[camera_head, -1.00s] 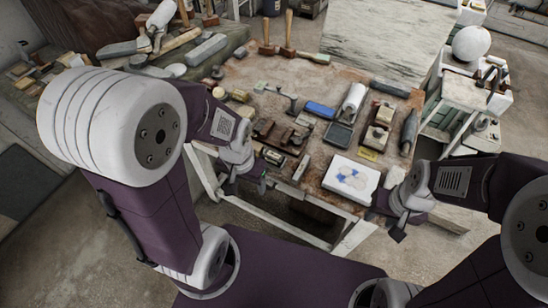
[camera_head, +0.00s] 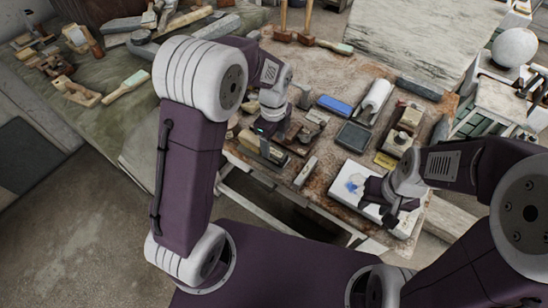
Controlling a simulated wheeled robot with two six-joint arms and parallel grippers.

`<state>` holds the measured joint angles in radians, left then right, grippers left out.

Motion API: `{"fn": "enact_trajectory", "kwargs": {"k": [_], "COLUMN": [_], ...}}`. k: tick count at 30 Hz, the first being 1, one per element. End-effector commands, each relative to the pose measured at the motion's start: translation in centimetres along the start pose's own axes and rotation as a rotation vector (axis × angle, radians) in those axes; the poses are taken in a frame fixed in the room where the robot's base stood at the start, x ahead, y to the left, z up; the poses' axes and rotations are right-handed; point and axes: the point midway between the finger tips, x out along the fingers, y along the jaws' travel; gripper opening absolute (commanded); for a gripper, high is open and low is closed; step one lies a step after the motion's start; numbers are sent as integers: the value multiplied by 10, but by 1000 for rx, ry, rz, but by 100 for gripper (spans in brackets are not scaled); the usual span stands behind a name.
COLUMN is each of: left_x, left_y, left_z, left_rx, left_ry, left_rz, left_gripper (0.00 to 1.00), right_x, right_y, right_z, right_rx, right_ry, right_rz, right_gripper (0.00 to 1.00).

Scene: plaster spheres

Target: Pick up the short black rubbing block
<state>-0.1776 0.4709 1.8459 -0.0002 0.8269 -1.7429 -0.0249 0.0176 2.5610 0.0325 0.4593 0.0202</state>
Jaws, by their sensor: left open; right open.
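I cannot tell for certain which piece is the short black rubbing block. A flat dark block or tray (camera_head: 353,136) lies mid-table, and a longer dark block (camera_head: 418,88) lies near the back right edge. My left gripper (camera_head: 264,143) is low over the left part of the table, among wooden tools, left of the flat dark piece; its fingers are partly hidden and it holds nothing that I can see. My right gripper (camera_head: 394,216) is open and empty over the white slab at the table's front right. My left forearm hides part of the table's left side.
The worktable (camera_head: 305,68) is crowded. A blue block (camera_head: 335,104), a white roll (camera_head: 376,97), a yellow piece (camera_head: 384,160) and a blue-stained white slab (camera_head: 346,188) lie on it. Mallets (camera_head: 307,25) stand at the back. A pale sphere (camera_head: 514,48) is at right.

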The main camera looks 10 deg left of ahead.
Motion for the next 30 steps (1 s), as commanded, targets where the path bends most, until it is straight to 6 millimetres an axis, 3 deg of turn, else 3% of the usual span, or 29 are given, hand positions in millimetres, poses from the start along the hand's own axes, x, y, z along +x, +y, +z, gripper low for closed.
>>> {"fn": "enact_trajectory", "kwargs": {"k": [8, 15, 23, 30], "left_x": [20, 61, 65, 65], "left_y": [1, 3, 2, 2], "left_z": [-1, -5, -5, -5], "left_rx": [0, -1, -2, -2], "left_ry": [0, 0, 0, 0], "left_rz": [2, 2, -2, -2], "left_gripper": [62, 62, 62, 0], "right_x": [1, 2, 2, 2], "right_y": [0, 0, 0, 0], "right_z": [0, 0, 0, 0], "right_rx": [0, 0, 0, 0], "right_ry": [0, 0, 0, 0], "right_rz": [0, 0, 0, 0], "right_gripper": [42, 42, 42, 42]}}
